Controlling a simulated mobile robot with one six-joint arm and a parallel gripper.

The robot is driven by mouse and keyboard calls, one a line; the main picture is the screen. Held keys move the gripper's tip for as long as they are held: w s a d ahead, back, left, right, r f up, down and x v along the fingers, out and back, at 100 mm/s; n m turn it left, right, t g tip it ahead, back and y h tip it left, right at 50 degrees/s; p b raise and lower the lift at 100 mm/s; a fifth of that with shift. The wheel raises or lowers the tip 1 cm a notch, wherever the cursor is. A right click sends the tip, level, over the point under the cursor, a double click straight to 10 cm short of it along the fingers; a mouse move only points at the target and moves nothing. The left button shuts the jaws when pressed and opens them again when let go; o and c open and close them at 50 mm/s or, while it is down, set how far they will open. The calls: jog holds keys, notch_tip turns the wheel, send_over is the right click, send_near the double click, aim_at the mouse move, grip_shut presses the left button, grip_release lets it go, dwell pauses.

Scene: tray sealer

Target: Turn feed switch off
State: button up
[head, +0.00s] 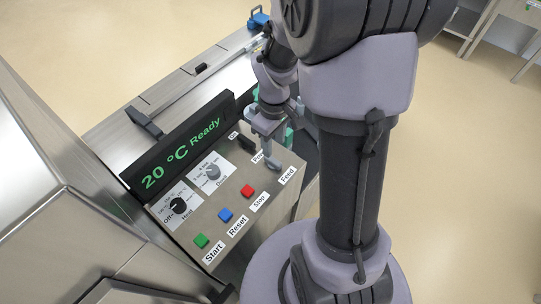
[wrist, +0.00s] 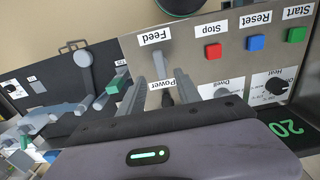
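The control panel in the head view (head: 225,200) has a white Feed label (head: 287,176) at its right end. In the wrist view the Feed label (wrist: 155,37) appears upside down. A small grey lever (wrist: 160,64), apparently the feed switch, stands just below that label in the wrist view. My gripper (wrist: 160,78) is open, with one finger on each side of the lever; contact cannot be made out. In the head view my gripper (head: 272,160) points down at the panel beside the Feed label and largely covers the switch. The switch's exact position is unclear.
Red Stop (head: 247,190), blue Reset (head: 225,214) and green Start (head: 201,240) buttons sit along the panel's near edge. Heat (head: 179,206) and Dwell (head: 213,172) knobs lie behind them. A display (head: 180,150) reads 20 °C Ready. The Power label (wrist: 160,86) is close to my fingers.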

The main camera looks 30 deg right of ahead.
aim_at(273, 160)
notch_tip(273, 160, down, 8)
jog(key=shift+r+b, duration=0.1)
jog(key=shift+b, duration=0.8)
grip_shut()
